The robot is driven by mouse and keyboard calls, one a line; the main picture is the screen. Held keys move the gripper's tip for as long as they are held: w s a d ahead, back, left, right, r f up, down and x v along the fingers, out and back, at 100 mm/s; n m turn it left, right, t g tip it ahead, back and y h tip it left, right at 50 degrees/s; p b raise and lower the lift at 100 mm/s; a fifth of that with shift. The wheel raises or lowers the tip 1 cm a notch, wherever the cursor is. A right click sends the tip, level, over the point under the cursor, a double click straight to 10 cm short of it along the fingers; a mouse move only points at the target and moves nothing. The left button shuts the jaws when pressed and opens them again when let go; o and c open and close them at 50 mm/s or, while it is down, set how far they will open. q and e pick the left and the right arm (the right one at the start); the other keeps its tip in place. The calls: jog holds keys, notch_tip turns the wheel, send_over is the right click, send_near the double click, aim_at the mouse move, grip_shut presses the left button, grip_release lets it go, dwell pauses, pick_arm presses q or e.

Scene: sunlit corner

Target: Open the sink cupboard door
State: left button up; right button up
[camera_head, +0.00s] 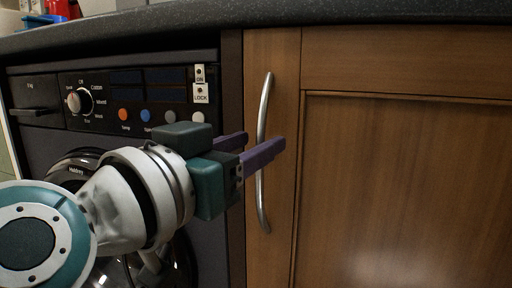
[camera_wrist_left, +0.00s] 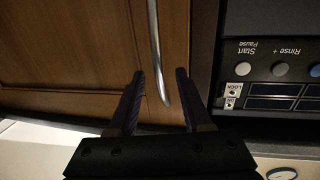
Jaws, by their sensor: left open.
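The sink cupboard door (camera_head: 400,190) is a brown wooden panel door, and it looks shut. Its curved silver handle (camera_head: 264,110) stands upright near the door's left edge. My left gripper (camera_head: 262,148) is at the handle's mid-height, with its purple fingers open. One finger passes in front of the handle and the other ends near its left side. In the left wrist view, the handle (camera_wrist_left: 156,50) shows between the two spread fingers of my left gripper (camera_wrist_left: 160,88). I cannot tell whether a finger touches it. My right gripper is not in view.
A dark washing machine (camera_head: 140,100) with knob and buttons stands left of the cupboard, behind my left arm. A dark speckled countertop (camera_head: 300,14) runs above both. A blue tray (camera_head: 42,21) and red items sit on the counter at the top left.

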pick_arm(q)
grip_shut()
dwell(1.4)
